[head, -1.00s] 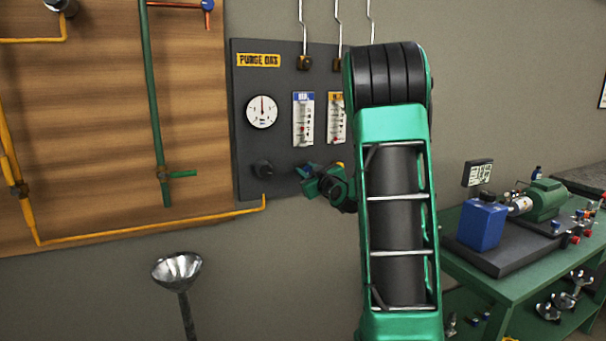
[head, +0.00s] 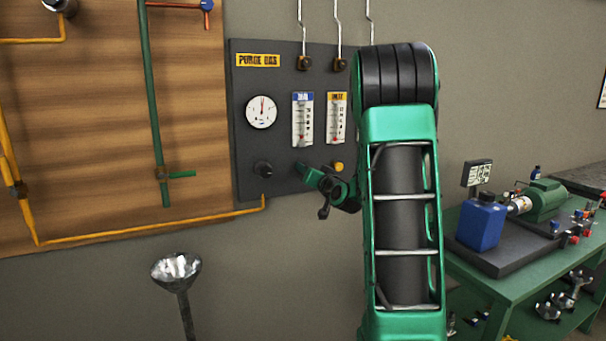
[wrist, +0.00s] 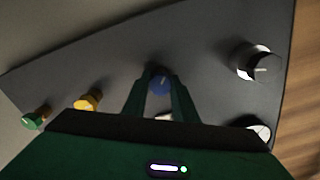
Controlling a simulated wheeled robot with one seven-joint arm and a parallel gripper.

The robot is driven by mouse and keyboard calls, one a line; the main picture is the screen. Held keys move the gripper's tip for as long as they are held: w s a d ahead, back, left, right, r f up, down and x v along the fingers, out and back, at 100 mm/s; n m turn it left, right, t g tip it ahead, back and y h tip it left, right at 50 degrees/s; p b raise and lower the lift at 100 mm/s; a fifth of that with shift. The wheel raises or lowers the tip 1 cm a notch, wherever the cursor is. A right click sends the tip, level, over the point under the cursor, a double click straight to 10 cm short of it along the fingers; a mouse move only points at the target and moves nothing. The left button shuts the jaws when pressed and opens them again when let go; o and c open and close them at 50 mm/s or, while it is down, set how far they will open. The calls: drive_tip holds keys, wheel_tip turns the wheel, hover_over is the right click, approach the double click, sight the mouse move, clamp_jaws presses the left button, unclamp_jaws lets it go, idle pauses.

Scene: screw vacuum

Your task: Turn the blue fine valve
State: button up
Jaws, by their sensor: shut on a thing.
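The blue fine valve (wrist: 159,85) is a small round knob on the dark purge gas panel (head: 250,100), below the flowmeter with the blue label (head: 303,119). In the wrist view it sits between the fingertips of my gripper (wrist: 158,92), which is shut on it. In the head view my gripper (head: 305,170) reaches the panel from the right and hides the knob. The flowmeter's red float sits low in its tube.
A yellow knob (head: 338,167) is right of my gripper in the head view, and a black knob (head: 263,169) is left. A green knob (wrist: 35,120) shows in the wrist view. A round gauge (head: 261,112) is above the black knob.

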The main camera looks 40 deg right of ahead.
drive_tip(key=shift+a+f+m, duration=0.15)
drive_tip(key=shift+f+m, duration=0.05)
drive_tip(key=shift+m, duration=0.5)
drive_tip(key=o, duration=1)
drive_tip(key=shift+o, duration=0.2)
drive_tip(key=shift+r, duration=0.1)
drive_tip(key=v, duration=1)
drive_tip(key=shift+s, duration=0.3)
